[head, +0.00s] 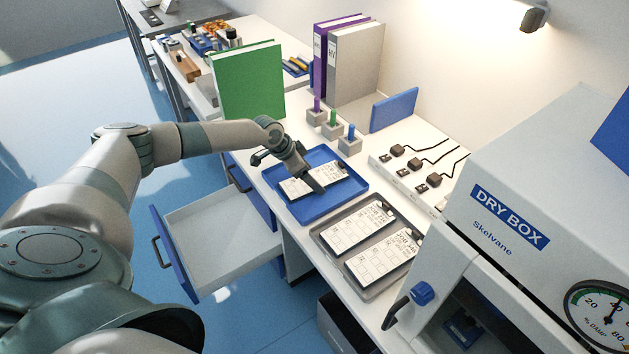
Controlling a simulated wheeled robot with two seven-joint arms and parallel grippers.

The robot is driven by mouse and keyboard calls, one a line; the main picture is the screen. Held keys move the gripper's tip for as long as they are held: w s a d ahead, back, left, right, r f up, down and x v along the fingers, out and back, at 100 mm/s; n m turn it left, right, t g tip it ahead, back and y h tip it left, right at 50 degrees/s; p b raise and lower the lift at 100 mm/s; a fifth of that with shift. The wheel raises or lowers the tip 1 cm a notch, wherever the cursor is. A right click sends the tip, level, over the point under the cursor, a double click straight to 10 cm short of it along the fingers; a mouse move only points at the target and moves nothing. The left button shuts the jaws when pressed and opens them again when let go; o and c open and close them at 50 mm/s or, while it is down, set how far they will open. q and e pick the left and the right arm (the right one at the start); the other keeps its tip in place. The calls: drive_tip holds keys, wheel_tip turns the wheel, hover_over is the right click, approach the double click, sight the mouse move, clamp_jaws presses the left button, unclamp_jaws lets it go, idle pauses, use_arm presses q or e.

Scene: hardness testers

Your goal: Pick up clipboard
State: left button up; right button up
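A clipboard with a white printed sheet (330,173) lies in the blue tray (292,212) on the white bench. Two similar clipboards, a nearer one (389,261) and a farther one (354,227), lie side by side in the grey tray (322,238). My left gripper (314,184) reaches down over the clipboard in the blue tray and covers its middle. Whether it touches the clipboard, and whether its fingers are open or shut, I cannot tell. My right gripper is not in view.
An open drawer (215,243) sticks out below the bench. A green binder (247,82) and small blocks with coloured pegs (332,124) stand behind the blue tray. The dry box (520,235) stands at the right, beside the grey tray.

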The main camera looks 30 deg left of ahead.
use_arm(q)
drive_tip(key=c, duration=0.8)
drive_tip(key=shift+c, duration=0.2)
drive_tip(key=shift+r, duration=0.15)
drive_tip(key=shift+r+b, duration=0.4)
drive_tip(key=shift+r, duration=0.15)
wheel_tip(320, 180, up, 2)
drive_tip(key=shift+r+b, duration=0.15)
drive_tip(key=shift+b, duration=0.4)
drive_tip(key=s+d+r+b, duration=0.2)
drive_tip(key=d+r, duration=0.5)
drive_tip(key=d, duration=0.4)
drive_tip(key=shift+d+r+b, duration=0.25)
drive_tip(key=shift+b, duration=0.2)
